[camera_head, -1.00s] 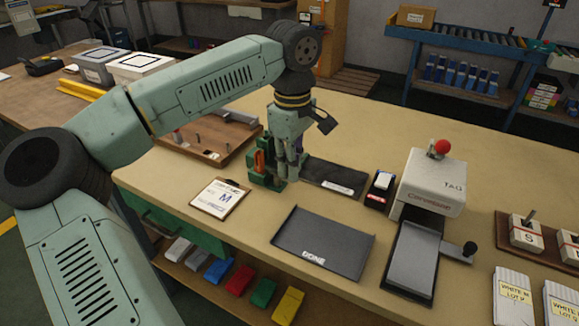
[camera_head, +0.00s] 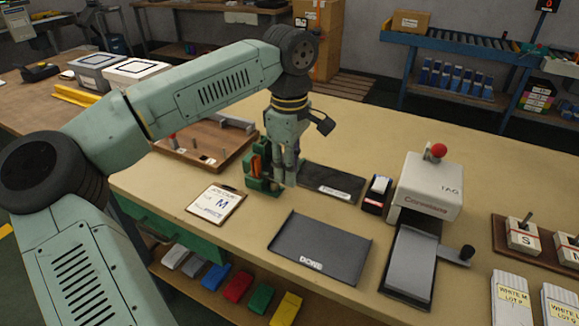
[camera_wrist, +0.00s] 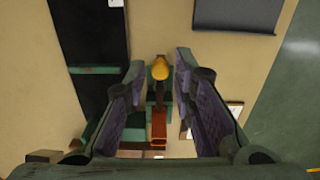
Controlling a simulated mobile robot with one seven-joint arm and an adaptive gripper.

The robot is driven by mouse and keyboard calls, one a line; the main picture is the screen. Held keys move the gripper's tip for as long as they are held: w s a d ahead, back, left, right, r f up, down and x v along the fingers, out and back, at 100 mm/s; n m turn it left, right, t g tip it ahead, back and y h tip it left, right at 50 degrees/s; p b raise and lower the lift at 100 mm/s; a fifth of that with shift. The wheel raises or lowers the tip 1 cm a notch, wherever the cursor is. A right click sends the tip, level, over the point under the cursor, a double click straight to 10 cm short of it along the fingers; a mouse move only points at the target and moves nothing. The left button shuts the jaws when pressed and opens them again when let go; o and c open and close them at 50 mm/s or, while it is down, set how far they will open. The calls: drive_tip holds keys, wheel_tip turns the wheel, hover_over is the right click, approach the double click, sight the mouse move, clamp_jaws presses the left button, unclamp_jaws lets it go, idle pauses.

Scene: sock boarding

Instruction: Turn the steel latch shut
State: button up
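I cannot tell whether the fingers touch the knob. I cannot clearly make out the steel latch; it may be hidden by my gripper.
A clipboard (camera_head: 216,205) lies in front of the fixture, and a dark mat (camera_head: 334,182) lies to its right. A dark DONE tray (camera_head: 320,247) is nearer the front. A wooden board (camera_head: 205,150) lies behind left.

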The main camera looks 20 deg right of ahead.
drive_tip(key=shift+o, duration=0.8)
wheel_tip(320, 180, up, 12)
idle(0.4)
